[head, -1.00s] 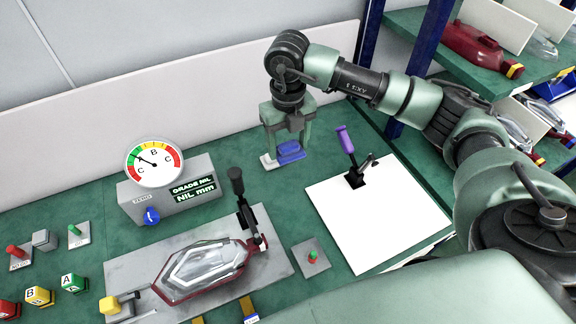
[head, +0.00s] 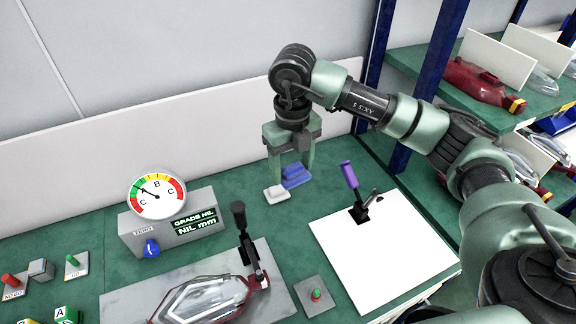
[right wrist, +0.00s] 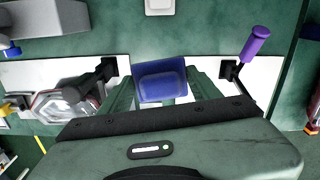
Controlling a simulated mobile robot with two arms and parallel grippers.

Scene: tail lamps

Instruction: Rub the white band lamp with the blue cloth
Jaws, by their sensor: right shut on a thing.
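A clear lamp with a red rim (head: 205,300) lies in the metal fixture at the bottom of the head view, partly cut off. It also shows at the left of the right wrist view (right wrist: 68,106). I cannot make out a white band on it. My right gripper (head: 292,178) points down at the back of the bench, behind and right of the lamp. It is shut on the blue cloth (head: 297,174), a folded block that fills the space between the fingers in the right wrist view (right wrist: 162,82). My left gripper is not in view.
A white block (head: 277,193) sits beside the cloth. A dial gauge (head: 157,194) stands left. A black lever clamp (head: 242,228) rises by the lamp. A purple-handled lever (head: 350,177) stands at the white board (head: 375,255). Shelves of lamps (head: 475,80) are at right.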

